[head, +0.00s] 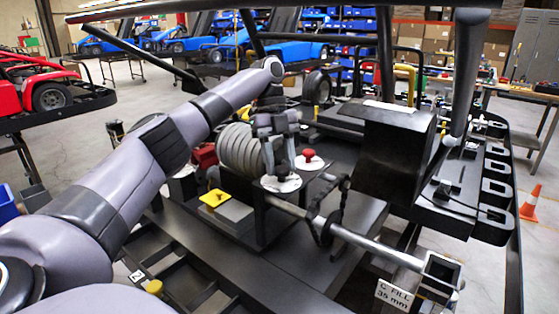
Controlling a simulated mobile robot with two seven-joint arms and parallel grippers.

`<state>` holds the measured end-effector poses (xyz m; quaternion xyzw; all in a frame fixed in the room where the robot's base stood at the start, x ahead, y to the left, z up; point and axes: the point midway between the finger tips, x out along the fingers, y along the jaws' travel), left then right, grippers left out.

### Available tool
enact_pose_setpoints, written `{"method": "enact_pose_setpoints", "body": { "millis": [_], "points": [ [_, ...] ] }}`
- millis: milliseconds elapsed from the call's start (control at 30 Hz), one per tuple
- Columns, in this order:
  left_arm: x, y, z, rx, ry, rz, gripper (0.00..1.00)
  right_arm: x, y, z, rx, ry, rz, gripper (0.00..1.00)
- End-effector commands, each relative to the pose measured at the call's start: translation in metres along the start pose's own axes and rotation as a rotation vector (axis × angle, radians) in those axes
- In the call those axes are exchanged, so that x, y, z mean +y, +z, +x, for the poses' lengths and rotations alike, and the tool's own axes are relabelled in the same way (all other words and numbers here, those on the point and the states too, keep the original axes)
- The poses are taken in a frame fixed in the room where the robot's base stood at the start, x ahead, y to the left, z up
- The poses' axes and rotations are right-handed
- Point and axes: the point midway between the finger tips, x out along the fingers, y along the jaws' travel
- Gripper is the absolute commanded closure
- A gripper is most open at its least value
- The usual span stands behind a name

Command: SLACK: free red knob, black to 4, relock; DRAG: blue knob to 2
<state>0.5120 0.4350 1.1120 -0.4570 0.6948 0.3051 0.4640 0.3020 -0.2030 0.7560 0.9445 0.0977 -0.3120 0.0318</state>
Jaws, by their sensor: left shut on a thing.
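My left arm reaches in from the left, and my left gripper (282,163) points down, shut on the small black knob (282,173). The fingers cover most of that knob. The knob stands on a white round dial (283,184), whose markings are too small to read. The red knob (309,154) stands upright on its own white dial (310,164), just right of and behind my gripper, and is not touched. I cannot make out a blue knob. My right gripper is not in view.
A metal shaft (378,248) runs to the lower right, by a "C FILL 35 mm" sign (394,296). A black box (395,150) stands to the right.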

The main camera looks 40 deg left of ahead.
Motion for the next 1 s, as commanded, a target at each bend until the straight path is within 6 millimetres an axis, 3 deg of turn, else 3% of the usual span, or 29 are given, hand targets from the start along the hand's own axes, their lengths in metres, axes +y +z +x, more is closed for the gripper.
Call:
{"method": "enact_pose_setpoints", "body": {
  "millis": [400, 433, 500, 1000],
  "points": [
    [-0.0002, -0.0002, -0.0002, 0.0, 0.002, 0.005, 0.91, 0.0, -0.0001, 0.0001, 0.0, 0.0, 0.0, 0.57],
    [-0.0002, -0.0002, -0.0001, 0.0, 0.002, 0.005, 0.51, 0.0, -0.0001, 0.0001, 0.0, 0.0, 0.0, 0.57],
    [-0.0002, -0.0002, -0.0001, 0.0, 0.002, 0.005, 0.35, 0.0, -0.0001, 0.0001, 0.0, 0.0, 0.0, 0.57],
    [-0.0037, -0.0045, -0.0008, 0.0, 0.001, 0.005, 0.35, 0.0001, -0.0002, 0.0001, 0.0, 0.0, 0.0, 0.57]
  ]
}}
